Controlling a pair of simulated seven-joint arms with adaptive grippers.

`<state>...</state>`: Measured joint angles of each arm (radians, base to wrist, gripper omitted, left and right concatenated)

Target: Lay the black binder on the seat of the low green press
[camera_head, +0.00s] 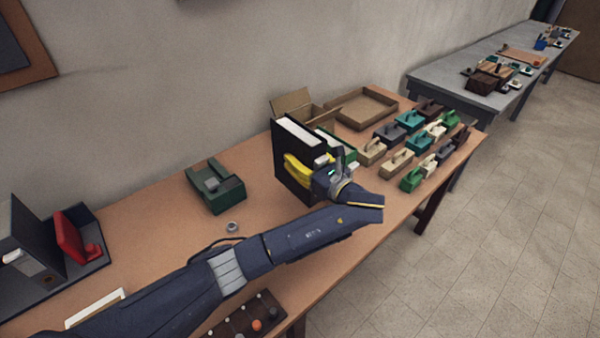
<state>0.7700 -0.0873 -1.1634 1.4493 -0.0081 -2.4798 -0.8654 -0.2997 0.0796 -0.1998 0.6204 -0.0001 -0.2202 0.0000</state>
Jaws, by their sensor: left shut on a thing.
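The black binder (286,172) stands upright near the middle of the table, with white pages showing along its top. My left gripper (311,170) is shut on it from the near right side; the fingertips are partly hidden and a yellow part shows against the binder. I cannot tell whether the binder's bottom touches the table. The low green press (229,196) sits to the left of the binder, apart from it, with a small grey-green block on it. My right gripper is not in view.
A green-edged item (347,150) stands behind my gripper. An open cardboard box (291,102), a brown tray (341,113) and several handled blocks (401,160) fill the right side. A small metal ring (232,227) lies before the press. A red item (75,238) stands left.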

